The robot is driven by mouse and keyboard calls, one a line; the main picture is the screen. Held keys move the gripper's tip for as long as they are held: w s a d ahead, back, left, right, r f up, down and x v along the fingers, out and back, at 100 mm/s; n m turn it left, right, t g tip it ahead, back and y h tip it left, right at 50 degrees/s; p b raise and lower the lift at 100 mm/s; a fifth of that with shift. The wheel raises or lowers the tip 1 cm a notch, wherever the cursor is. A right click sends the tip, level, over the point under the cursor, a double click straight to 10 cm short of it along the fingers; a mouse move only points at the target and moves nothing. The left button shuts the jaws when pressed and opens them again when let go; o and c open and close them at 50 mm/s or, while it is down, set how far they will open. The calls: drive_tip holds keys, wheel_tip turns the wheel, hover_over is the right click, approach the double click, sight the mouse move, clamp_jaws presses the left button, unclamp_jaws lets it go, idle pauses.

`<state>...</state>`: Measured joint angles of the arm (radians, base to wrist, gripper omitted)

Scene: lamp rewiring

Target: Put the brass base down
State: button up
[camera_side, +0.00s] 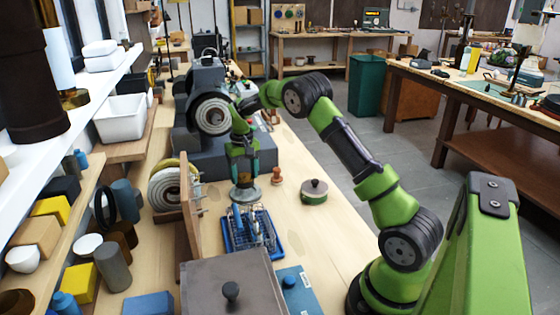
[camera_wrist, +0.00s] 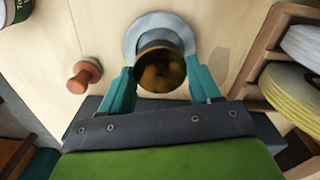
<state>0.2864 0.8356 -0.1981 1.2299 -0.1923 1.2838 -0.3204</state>
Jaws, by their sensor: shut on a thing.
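The brass base (camera_wrist: 160,72) is a round brass piece seen from above in the wrist view, between my gripper's teal fingers. My gripper (camera_wrist: 162,88) is shut on it. A pale grey disc (camera_wrist: 146,27) shows around and behind the brass; I cannot tell whether it is part of the base. In the side view my gripper (camera_side: 245,168) points straight down over the wooden bench, with the grey disc (camera_side: 246,195) just below it. The disc is at or very close to the bench top. Most of the brass is hidden by the fingers in the side view.
A blue basket of tools (camera_side: 250,238) is close in front of the gripper. A small wooden knob (camera_side: 277,174) and a lidded green tin (camera_side: 314,190) stand to the right. Wire spools (camera_side: 165,188) and a wooden divider (camera_side: 190,205) are on the left. Bare bench (camera_side: 340,225) lies at right.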

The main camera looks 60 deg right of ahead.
sight(245, 177)
drive_tip(key=shift+f, duration=1.6)
drive_tip(key=shift+f, duration=0.1)
drive_tip(key=o, duration=1.1)
drive_tip(key=shift+c, duration=0.2)
